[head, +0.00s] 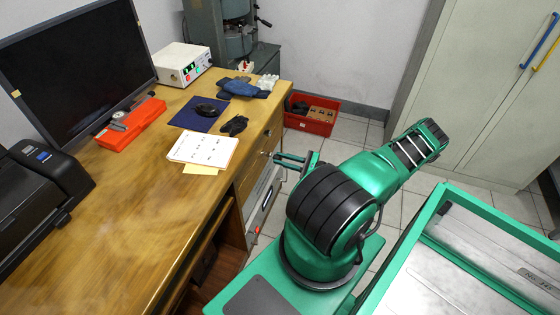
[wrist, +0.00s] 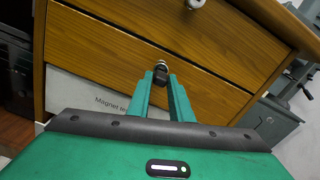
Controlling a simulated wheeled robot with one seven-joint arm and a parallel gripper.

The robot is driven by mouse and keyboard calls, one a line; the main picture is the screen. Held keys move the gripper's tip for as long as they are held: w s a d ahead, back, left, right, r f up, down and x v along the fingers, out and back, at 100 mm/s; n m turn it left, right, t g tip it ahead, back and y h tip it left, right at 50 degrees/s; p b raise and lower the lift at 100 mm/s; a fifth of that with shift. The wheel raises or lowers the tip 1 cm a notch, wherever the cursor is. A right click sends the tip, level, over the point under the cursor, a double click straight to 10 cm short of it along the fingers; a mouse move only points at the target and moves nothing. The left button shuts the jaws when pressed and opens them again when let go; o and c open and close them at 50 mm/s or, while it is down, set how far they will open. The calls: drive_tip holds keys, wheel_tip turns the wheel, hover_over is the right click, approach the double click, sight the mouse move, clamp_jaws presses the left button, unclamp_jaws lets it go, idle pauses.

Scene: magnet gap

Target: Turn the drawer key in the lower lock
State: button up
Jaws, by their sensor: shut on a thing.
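The drawer key, with a dark head (wrist: 160,74), sits at the lower lock (wrist: 161,63) on the lower wooden drawer front in the wrist view. My gripper (wrist: 163,84) reaches up to it with both green fingers, and its tips are shut on the key's head. How far the key is in the lock is hidden by the head and fingertips. In the head view my gripper (head: 276,158) is at the desk's drawer side, and the key is too small to make out there.
A round metal fitting (wrist: 194,4) sits on the drawer above. A white panel with lettering (wrist: 90,95) lies below the lower drawer. The desk top (head: 120,200) overhangs the drawers. A red crate (head: 311,114) stands on the floor beyond, and a green-framed cart (head: 440,200) is at right.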

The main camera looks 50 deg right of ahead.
drive_tip(key=o, duration=0.9)
drive_tip(key=shift+o, duration=0.2)
drive_tip(key=shift+s, duration=0.15)
drive_tip(key=v, duration=0.6)
drive_tip(key=shift+s+d, duration=0.2)
drive_tip(key=shift+s, duration=0.1)
idle(0.5)
